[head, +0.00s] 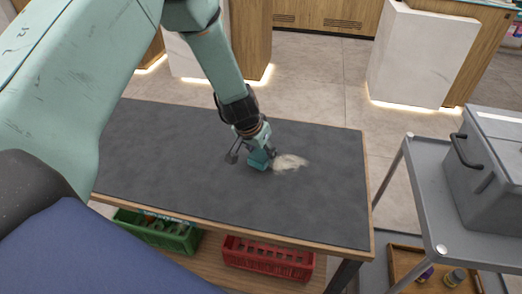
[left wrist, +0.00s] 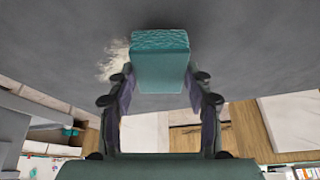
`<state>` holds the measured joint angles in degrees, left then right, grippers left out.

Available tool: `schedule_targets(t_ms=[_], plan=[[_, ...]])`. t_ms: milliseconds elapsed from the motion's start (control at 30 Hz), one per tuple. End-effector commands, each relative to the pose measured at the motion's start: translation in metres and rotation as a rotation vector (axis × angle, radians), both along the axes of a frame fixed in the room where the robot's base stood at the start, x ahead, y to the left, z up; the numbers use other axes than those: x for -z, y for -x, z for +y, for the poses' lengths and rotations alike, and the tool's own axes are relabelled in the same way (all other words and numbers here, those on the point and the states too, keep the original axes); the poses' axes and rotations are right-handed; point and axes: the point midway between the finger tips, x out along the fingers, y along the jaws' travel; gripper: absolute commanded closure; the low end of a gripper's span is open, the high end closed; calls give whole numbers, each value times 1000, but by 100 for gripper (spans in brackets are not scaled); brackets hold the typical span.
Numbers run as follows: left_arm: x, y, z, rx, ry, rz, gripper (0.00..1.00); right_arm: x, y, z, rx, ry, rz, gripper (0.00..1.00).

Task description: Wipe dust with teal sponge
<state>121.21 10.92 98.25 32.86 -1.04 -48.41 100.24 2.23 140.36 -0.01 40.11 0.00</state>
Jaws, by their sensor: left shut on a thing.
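The teal sponge (head: 258,160) is at the dark grey tabletop (head: 180,150), held by my left gripper (head: 254,149). In the left wrist view the sponge (left wrist: 160,62) sits between the two fingers of my left gripper (left wrist: 160,88), which are closed on its sides. A pale beige dust patch (head: 290,162) lies on the tabletop just right of the sponge. The dust patch (left wrist: 115,62) shows left of the sponge in the left wrist view, partly hidden behind it. I cannot tell whether the sponge presses on the surface. My right gripper is not in view.
A green crate (head: 158,230) and a red crate (head: 267,258) stand on the shelf under the table. A grey cart (head: 455,235) with a grey lidded box (head: 490,165) stands at the right. The rest of the tabletop is clear.

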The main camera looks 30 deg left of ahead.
Motion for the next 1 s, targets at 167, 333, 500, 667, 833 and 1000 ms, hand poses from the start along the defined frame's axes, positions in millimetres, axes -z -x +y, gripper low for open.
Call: schedule_targets(t_ms=[167,333,500,667,833,1000], plan=[[-2,0,0,1,0,-1,65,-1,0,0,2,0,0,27],[-1,0,0,1,0,0,65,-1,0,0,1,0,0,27],[-1,0,0,1,0,0,65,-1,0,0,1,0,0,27],[2,0,0,1,0,0,65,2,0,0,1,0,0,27],[5,0,0,1,0,0,65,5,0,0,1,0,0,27],[8,0,0,1,0,0,65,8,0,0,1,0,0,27]])
